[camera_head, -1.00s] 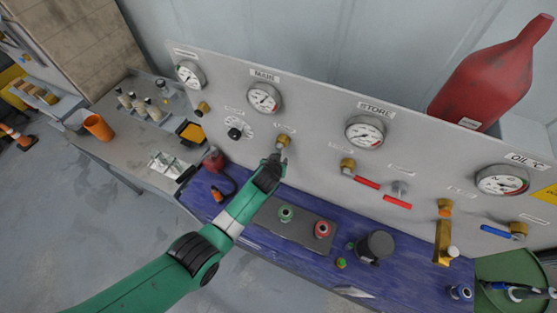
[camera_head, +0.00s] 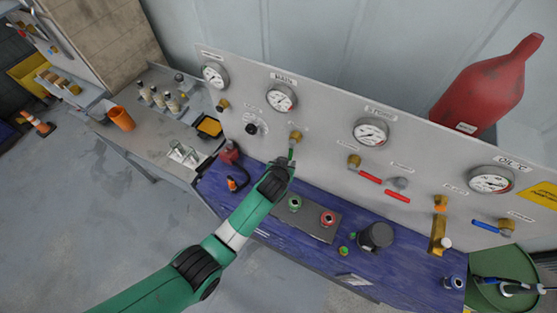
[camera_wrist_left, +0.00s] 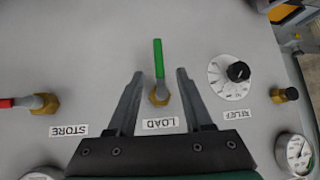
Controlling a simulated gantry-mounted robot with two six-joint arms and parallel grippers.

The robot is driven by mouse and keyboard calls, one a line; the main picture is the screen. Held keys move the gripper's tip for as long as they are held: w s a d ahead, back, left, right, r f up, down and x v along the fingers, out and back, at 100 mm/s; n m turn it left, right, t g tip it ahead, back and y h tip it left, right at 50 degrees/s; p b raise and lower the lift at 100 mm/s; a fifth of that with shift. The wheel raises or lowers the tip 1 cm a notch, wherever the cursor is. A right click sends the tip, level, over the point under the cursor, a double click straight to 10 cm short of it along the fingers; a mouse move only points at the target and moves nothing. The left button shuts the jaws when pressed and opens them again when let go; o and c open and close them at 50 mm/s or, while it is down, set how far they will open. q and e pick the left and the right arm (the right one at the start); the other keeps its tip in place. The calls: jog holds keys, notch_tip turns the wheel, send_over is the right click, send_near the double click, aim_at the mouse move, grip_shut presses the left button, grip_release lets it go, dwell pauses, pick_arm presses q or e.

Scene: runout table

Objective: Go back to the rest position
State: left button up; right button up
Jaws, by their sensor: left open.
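My left gripper (camera_head: 289,164) is in front of the grey gauge panel (camera_head: 322,127), near the valve with the green lever. In the left wrist view the gripper (camera_wrist_left: 160,75) is open, with nothing between its fingers held. The green lever (camera_wrist_left: 158,58) and its brass valve (camera_wrist_left: 158,96), above the LOAD label, appear between and beyond the fingertips. How far they stand from the fingers cannot be told. In the head view the lever (camera_head: 291,153) hangs down from its valve. The right gripper is not in view.
Gauges, a black dial (camera_head: 251,129), red levers (camera_head: 397,195) and a brass tap (camera_head: 438,235) line the panel. A blue work surface (camera_head: 308,251) below holds green and red fittings and a dark cylinder (camera_head: 376,236). Open floor lies lower left.

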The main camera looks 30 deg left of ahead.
pick_arm(q)
jog(key=shift+r, duration=0.1)
dwell(0.4)
jog(key=w+r+n+t, duration=0.1)
jog(key=w+r+t, duration=0.15)
jog(key=r, duration=0.75)
jog(key=w+r+t, duration=0.2)
jog(key=w+r, duration=0.2)
jog(key=r, duration=0.5)
notch_tip(320, 180, up, 22)
jog(key=s+t, duration=0.2)
jog(key=t, duration=0.4)
jog(key=s+d+r+m+t+h, duration=0.1)
jog(key=s+r+t, duration=0.3)
jog(key=s+r, duration=0.7)
jog(key=s+d+r+m+t+h, duration=0.1)
jog(key=s+r+m+t+h, duration=0.2)
jog(key=s+r, duration=0.7)
notch_tip(320, 180, up, 2)
jog(key=shift+s+d+r+m+t+h, duration=0.2)
jog(key=shift+s+d+m+t+h, duration=0.15)
jog(key=shift+t, duration=0.3)
jog(key=shift+a, duration=0.1)
